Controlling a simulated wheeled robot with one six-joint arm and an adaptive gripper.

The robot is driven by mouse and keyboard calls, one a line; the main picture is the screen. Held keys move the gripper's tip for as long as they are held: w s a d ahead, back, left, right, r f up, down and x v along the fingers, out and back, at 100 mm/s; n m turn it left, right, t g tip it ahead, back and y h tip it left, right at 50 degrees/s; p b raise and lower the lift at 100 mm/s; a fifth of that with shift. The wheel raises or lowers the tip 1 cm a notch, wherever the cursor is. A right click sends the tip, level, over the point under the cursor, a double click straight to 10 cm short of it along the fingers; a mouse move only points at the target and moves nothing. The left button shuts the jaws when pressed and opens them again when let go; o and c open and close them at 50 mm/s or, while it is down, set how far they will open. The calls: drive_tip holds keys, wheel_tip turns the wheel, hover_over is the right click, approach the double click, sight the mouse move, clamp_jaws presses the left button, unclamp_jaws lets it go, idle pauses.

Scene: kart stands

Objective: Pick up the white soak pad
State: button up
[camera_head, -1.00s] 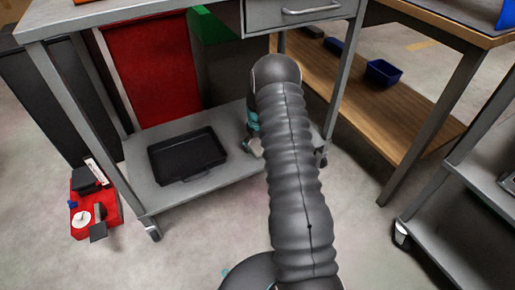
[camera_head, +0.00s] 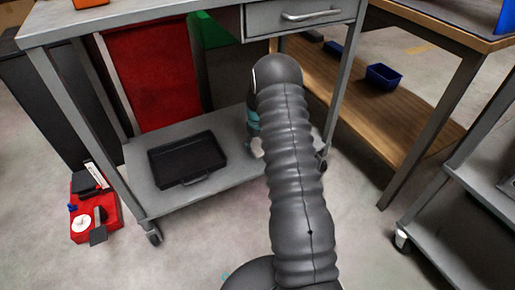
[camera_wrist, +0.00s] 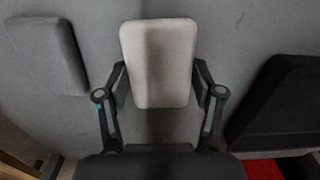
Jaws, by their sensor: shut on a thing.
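The white soak pad (camera_wrist: 158,62) is a pale, rounded rectangular block in the middle of the wrist view. My gripper (camera_wrist: 159,88) is shut on it, with one finger against each long side. The grey lower shelf of the cart (camera_wrist: 60,125) shows behind the pad; I cannot tell whether the pad touches it. In the head view my arm hides most of the gripper and the pad.
A dark grey block (camera_wrist: 47,55) lies left of the pad. A black tray (camera_head: 187,158) is on the cart's lower shelf, below the drawer (camera_head: 300,16). Cart legs rise close to my arm. A blue bin (camera_head: 383,76) stands on the wooden shelf (camera_head: 345,92).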

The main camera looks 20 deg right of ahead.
wheel_tip(320, 180, up, 2)
drive_tip(key=shift+r, duration=0.1)
drive_tip(key=s+d+r, duration=0.4)
drive_tip(key=s+r, duration=0.2)
drive_tip(key=s, duration=0.5)
drive_tip(key=shift+r+p, duration=0.35)
drive_tip(key=shift+p, duration=0.05)
